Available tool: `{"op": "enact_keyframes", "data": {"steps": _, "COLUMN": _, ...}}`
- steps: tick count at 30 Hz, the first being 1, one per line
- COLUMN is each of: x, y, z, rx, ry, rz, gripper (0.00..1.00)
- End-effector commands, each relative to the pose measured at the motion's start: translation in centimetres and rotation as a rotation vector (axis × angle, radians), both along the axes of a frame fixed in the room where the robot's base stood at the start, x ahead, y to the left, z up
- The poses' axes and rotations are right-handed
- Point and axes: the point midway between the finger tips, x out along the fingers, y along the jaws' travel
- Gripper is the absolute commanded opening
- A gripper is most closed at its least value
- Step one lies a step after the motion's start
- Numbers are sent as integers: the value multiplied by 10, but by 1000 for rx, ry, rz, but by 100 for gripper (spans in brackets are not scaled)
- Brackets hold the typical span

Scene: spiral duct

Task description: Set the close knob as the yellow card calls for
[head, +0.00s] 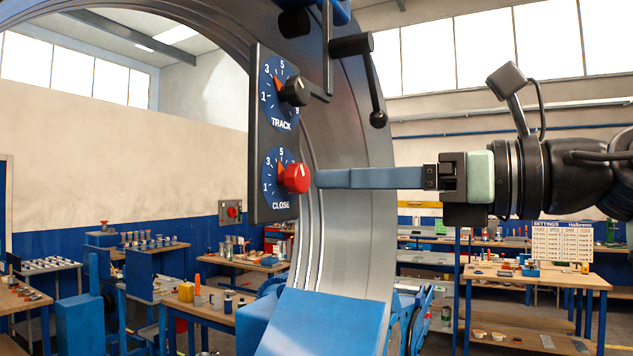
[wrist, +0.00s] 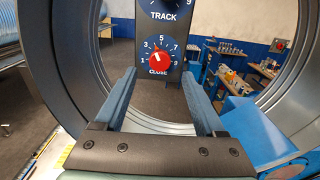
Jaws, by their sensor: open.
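The red close knob (head: 294,178) sits on the lower blue dial of a dark upright panel (head: 256,130). Its pointer tilts up-left, between 3 and 5. It also shows in the wrist view (wrist: 160,62), with a white mark on it. My gripper (head: 320,178) has long blue fingers level with the knob, their tips just right of it in the head view. In the wrist view my gripper (wrist: 158,76) is open and empty, with the knob framed between the fingers. A settings card (head: 562,242) stands on a far right bench; it looks cream and its small text is unreadable.
The black track knob (head: 294,92) is on the dial above. A black crank handle (head: 372,75) hangs at the upper right of the panel. The large grey metal ring (head: 345,220) stands behind, and a blue machine block (head: 312,322) is below. Benches with tools fill the background.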

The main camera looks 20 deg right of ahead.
Motion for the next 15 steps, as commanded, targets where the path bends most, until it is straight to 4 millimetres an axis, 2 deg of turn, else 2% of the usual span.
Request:
{"op": "enact_keyframes", "data": {"steps": 6, "x": 27, "y": 22, "z": 1, "rx": 1, "ry": 0, "rz": 2, "gripper": 72}}
{"op": "enact_keyframes", "data": {"steps": 15, "x": 37, "y": 29, "z": 0, "rx": 1, "ry": 0, "rz": 0, "gripper": 72}}
